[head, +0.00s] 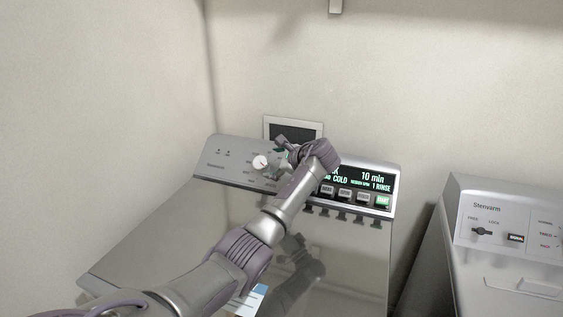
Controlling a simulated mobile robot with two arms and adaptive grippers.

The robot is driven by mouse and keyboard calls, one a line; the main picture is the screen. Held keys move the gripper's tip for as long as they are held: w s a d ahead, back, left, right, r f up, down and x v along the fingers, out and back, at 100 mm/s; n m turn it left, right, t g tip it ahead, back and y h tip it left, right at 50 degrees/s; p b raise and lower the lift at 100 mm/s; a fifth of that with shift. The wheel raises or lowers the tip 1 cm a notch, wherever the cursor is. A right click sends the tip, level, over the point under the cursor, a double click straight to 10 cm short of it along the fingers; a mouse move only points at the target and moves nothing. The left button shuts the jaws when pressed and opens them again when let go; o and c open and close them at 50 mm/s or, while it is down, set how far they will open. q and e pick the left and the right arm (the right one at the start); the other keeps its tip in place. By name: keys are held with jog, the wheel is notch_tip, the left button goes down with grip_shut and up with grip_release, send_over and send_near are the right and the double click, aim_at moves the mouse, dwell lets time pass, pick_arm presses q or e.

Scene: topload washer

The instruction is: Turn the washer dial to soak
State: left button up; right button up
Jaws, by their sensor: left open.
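The topload washer (150,232) stands ahead, with a grey control panel along its back edge. A round, pale dial (260,162) shows on the left half of that panel. My left gripper (277,155) is open just right of the dial, its fingers pointing left. I cannot tell whether a finger touches the dial. My gripper and wrist hide the panel to the right of the dial and part of the display (372,180). The display's readable part shows "COLD", "10 min" and "1 RINSE". My right gripper is out of view.
Several buttons (345,194) sit below the display. A dark framed panel (294,128) is on the wall behind the washer. A second appliance marked "Stenvarm" (500,245) stands at the right, across a narrow gap. A side wall is close on the left.

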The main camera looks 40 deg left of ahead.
pick_arm(q)
jog(key=v, duration=0.4)
jog(key=shift+d+r, duration=0.1)
jog(key=shift+d, duration=0.1)
dwell(0.4)
